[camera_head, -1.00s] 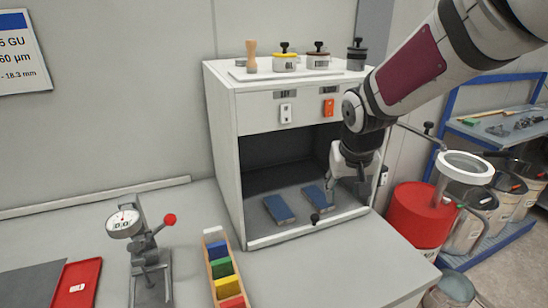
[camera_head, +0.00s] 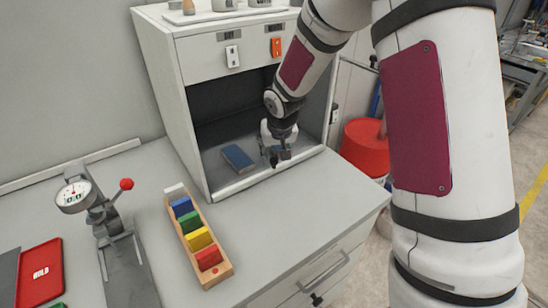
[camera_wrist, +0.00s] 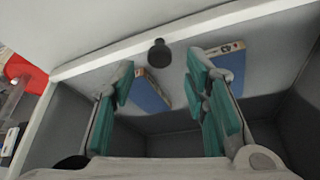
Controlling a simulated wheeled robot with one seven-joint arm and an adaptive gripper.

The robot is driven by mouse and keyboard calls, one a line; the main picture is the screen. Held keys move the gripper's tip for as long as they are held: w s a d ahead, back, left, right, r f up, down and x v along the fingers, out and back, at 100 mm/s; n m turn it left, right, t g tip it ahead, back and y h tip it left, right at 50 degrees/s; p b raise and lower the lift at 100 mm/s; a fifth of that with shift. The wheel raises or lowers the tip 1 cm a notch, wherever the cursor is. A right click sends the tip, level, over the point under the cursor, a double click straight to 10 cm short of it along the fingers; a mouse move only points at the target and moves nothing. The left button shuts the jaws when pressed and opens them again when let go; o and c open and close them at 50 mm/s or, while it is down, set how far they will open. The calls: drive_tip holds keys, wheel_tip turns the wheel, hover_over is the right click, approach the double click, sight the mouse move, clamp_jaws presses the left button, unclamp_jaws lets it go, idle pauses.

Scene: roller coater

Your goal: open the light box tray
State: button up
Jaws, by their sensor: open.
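The light box (camera_head: 163,85) is a pale cabinet with a dark open front. Its grey tray (camera_head: 225,190) forms the floor of the opening, with a pale front lip. A black knob (camera_wrist: 159,53) stands at the middle of the tray's front edge in the wrist view; my gripper hides it in the head view. My gripper (camera_head: 279,155) is at the front of the opening. In the wrist view my gripper (camera_wrist: 161,78) is open, its green-padded fingers on either side of the knob's line, with nothing visibly held. Contact with the knob cannot be told.
One blue-topped block (camera_head: 237,158) lies on the tray; another (camera_wrist: 227,60) is partly behind a finger. A color-card rack (camera_head: 213,270) and a dial gauge (camera_head: 75,197) stand on the bench to the left. A red drum (camera_head: 362,147) stands at the right. Bench before the tray is clear.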

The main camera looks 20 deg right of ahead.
sight(274, 160)
drive_tip(key=shift+x, duration=1.55)
clamp_jaws()
